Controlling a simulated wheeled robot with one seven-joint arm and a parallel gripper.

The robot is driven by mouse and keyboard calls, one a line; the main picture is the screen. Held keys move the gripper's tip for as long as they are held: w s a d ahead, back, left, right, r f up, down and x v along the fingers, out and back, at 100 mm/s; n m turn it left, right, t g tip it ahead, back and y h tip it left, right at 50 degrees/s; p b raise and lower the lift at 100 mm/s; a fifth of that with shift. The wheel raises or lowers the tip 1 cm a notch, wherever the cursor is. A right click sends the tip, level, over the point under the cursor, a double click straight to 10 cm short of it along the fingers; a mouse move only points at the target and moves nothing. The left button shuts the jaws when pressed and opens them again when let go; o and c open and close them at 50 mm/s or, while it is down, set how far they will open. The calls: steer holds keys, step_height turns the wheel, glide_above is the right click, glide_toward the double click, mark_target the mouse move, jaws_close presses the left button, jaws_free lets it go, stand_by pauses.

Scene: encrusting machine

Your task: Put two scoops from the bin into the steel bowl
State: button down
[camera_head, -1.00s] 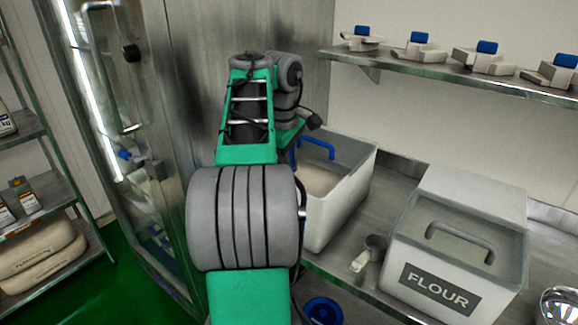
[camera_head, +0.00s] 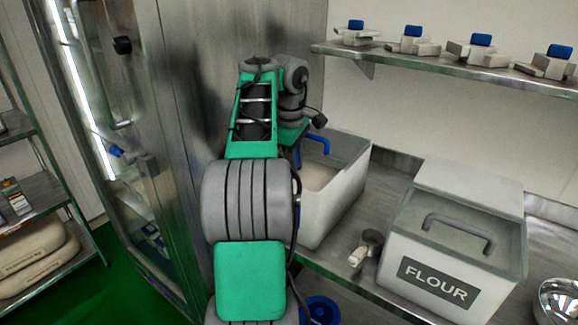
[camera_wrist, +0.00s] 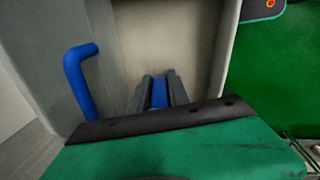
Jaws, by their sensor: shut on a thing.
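The open white bin (camera_head: 338,208) stands on the steel counter, with pale contents (camera_head: 318,176) inside. My gripper (camera_wrist: 160,92) is over the bin in the wrist view, its dark fingers shut on a blue handle (camera_wrist: 160,94). What hangs below this handle is hidden, so I cannot see a scoop's cup or whether it holds anything. In the head view my arm hides the gripper. A bent blue bar (camera_wrist: 80,82) stands left of the fingers, apart from them; it also shows at the bin in the head view (camera_head: 318,143). The steel bowl (camera_head: 560,300) is at the lower right, partly cut off.
A lidded FLOUR box (camera_head: 455,245) stands between bin and bowl. A small metal-and-white tool (camera_head: 366,247) lies between bin and box. A wall shelf (camera_head: 440,66) with several blue-topped pieces overhangs the counter. A glass-doored steel cabinet (camera_head: 140,190) is close at left.

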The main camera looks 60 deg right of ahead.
steer(key=shift+d+f+b, duration=0.1)
steer(key=shift+d+b, duration=0.1)
steer(key=shift+b, duration=0.15)
steer(key=shift+a+f+b, duration=0.1)
steer(key=shift+b, duration=0.35)
steer(key=h+b, duration=0.1)
steer(key=a+h+b, duration=0.1)
steer(key=b, duration=0.1)
steer(key=shift+f+h, duration=0.1)
steer(key=shift+h, duration=0.2)
steer(key=h+b, duration=0.1)
steer(key=a+h+b, duration=0.1)
steer(key=b, duration=0.1)
steer(key=g+h+b, duration=0.1)
steer(key=shift+w+a+f, duration=0.15)
steer(key=shift+a+f, duration=0.1)
steer(key=a+r+h+p, duration=0.4)
steer(key=r+h+p, duration=0.1)
steer(key=r, duration=0.7)
steer(key=shift+w+r+g+h+p, duration=0.3)
steer(key=shift+r+g+h+p, duration=0.1)
steer(key=shift+p, duration=0.5)
steer(key=shift+a, duration=0.1)
